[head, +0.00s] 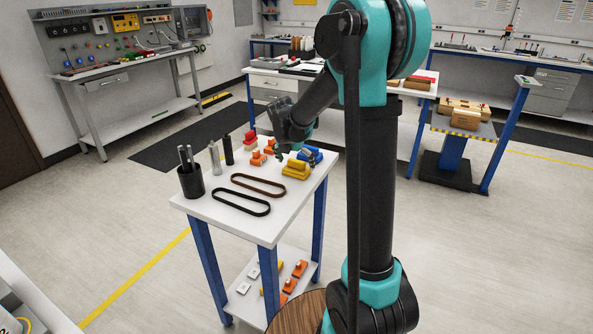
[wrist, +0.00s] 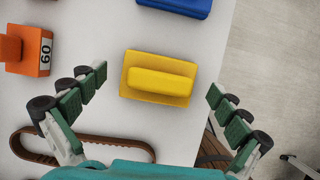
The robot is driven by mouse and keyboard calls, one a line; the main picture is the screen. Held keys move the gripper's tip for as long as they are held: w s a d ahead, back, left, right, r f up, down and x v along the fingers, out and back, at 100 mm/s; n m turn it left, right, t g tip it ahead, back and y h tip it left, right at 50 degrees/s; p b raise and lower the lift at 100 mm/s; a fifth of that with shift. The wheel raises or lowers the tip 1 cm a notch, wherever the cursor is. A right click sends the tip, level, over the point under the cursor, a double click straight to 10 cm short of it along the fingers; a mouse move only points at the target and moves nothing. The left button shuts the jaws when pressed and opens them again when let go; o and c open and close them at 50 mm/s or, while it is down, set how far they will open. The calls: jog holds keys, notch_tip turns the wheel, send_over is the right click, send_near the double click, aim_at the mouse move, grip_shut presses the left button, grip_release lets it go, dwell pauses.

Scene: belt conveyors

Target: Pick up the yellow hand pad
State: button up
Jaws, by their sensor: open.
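The yellow hand pad (wrist: 161,79) lies on the white table (wrist: 110,30), a raised block on a flat base. In the head view the yellow hand pad (head: 297,169) is near the table's right side. My gripper (wrist: 157,84) is open and empty in the wrist view. Its two green-padded fingers stand wide apart, one to the left and one to the right of the pad, and neither seems to touch it. In the head view my gripper (head: 283,148) is over the far part of the table and partly hidden by my own arm.
A blue block (wrist: 178,4) lies beyond the pad, an orange block (wrist: 30,50) marked 60 to the left. A brown belt (wrist: 85,146) is nearer. A black belt (head: 240,202), a black pen cup (head: 190,182) and upright bottles share the table. Floor lies past its right edge.

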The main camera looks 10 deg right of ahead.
aim_at(296, 160)
jog(key=shift+w+f, duration=0.1)
jog(key=shift+f, duration=0.25)
jog(key=shift+c, duration=0.2)
jog(key=c, duration=1.2)
jog(key=shift+o, duration=0.2)
jog(key=shift+r, duration=0.1)
notch_tip(296, 160, up, 20)
